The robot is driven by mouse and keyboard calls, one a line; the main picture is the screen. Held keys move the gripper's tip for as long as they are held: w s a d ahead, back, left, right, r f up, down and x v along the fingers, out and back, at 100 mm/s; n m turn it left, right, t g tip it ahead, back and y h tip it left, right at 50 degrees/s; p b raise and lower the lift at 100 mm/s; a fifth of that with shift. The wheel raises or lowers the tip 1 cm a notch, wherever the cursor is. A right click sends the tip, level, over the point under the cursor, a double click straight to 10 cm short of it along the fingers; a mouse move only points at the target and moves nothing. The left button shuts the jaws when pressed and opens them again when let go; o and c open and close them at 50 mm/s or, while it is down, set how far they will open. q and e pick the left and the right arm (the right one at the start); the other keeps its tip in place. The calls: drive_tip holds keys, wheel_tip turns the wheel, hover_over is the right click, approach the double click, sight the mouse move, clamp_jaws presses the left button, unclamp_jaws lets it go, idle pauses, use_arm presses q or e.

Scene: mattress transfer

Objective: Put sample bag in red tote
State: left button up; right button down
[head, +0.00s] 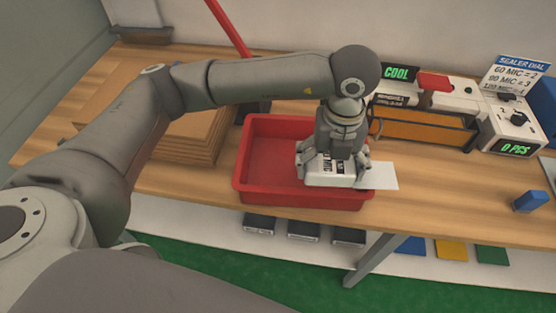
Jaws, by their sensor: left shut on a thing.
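The red tote (265,192) stands on the wooden table near its front edge, in the middle of the head view. My left gripper (333,172) points down over the right part of the tote and is shut on a white sample bag (328,179) with dark printing. The bag is partly covered by the fingers. It overlaps the tote in the picture; I cannot tell whether it touches the tote floor. A pale flat sheet (383,177) reaches out to the right of the gripper, past the tote's rim. My right gripper is not in view.
A sealer (425,127) with a "COOL" display stands behind and right of the tote, beside a dial box (514,125). Stacked brown cardboard (190,140) lies to the left. A small blue block (529,201) sits at the right. The table's front right is mostly clear.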

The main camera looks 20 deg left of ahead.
use_arm(q)
drive_tip(key=shift+a, duration=0.25)
drive_tip(key=w+a+f+p, duration=0.4)
drive_tip(key=a, duration=0.4)
approach(284, 167)
drive_tip(key=shift+s+d+f, duration=0.35)
drive_tip(key=shift+d+f, duration=0.3)
drive_tip(key=shift+w+a+f+p, duration=0.25)
drive_tip(key=shift+f+p, duration=0.1)
drive_tip(key=shift+f, duration=0.15)
drive_tip(key=f+p, duration=0.1)
drive_tip(key=f, duration=0.2)
drive_tip(key=shift+a+p, duration=0.35)
drive_tip(key=shift+a, duration=0.05)
drive_tip(key=shift+w+f, duration=0.1)
drive_tip(key=shift+f, duration=0.25)
drive_tip(key=shift+d+f, duration=0.1)
drive_tip(key=shift+f, duration=0.15)
drive_tip(key=o, duration=0.9)
drive_tip(key=shift+c, duration=0.2)
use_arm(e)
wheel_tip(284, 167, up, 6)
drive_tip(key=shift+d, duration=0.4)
